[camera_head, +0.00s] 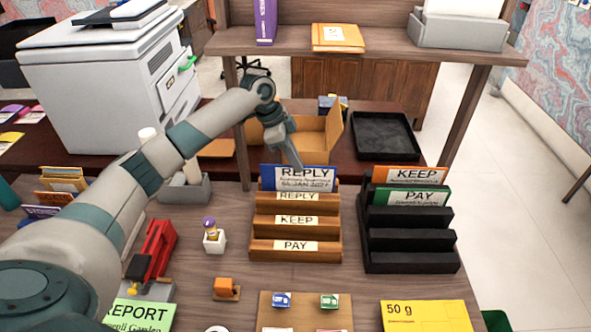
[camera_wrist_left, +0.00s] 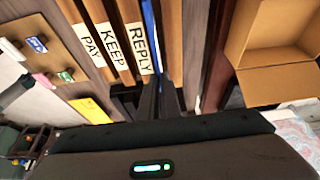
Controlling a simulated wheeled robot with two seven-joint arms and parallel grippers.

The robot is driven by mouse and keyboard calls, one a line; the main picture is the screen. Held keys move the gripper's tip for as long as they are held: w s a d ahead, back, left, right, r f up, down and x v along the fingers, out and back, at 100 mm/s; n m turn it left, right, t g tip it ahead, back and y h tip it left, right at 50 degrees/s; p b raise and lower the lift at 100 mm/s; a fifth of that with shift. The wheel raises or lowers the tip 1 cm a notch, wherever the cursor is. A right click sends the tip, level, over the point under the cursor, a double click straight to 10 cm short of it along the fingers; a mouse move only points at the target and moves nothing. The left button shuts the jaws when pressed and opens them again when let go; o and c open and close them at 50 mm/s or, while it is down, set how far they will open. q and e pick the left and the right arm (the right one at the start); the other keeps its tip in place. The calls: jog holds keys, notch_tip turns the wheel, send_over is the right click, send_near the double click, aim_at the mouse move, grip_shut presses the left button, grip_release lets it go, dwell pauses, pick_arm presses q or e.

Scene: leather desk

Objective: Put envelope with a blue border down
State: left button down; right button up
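The envelope with a blue border (camera_head: 297,177), marked REPLY with a date, stands upright at the back REPLY step of the wooden rack (camera_head: 295,233). My left gripper (camera_head: 297,161) is at the envelope's top edge, pointing down from behind. In the left wrist view the envelope shows edge-on as a thin blue strip (camera_wrist_left: 150,25), running down to the dark fingers of my left gripper (camera_wrist_left: 156,82). The fingers are close together and look shut on its edge. The envelope's lower part is hidden by the rack. My right gripper is not in view.
A black rack (camera_head: 412,241) to the right holds an orange KEEP envelope (camera_head: 408,175) and a green PAY envelope (camera_head: 412,196). An open cardboard box (camera_head: 318,135) and a black tray (camera_head: 384,137) lie behind. A red stapler-like item (camera_head: 152,250) stands left.

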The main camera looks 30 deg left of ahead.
pick_arm(q)
jog(key=shift+a+f+p, duration=0.1)
jog(key=shift+f+p, duration=0.55)
jog(key=shift+f, duration=1.1)
jog(key=c, duration=2)
grip_release()
jog(key=b+v, duration=0.2)
jog(key=v, duration=0.4)
jog(key=shift+v, duration=0.8)
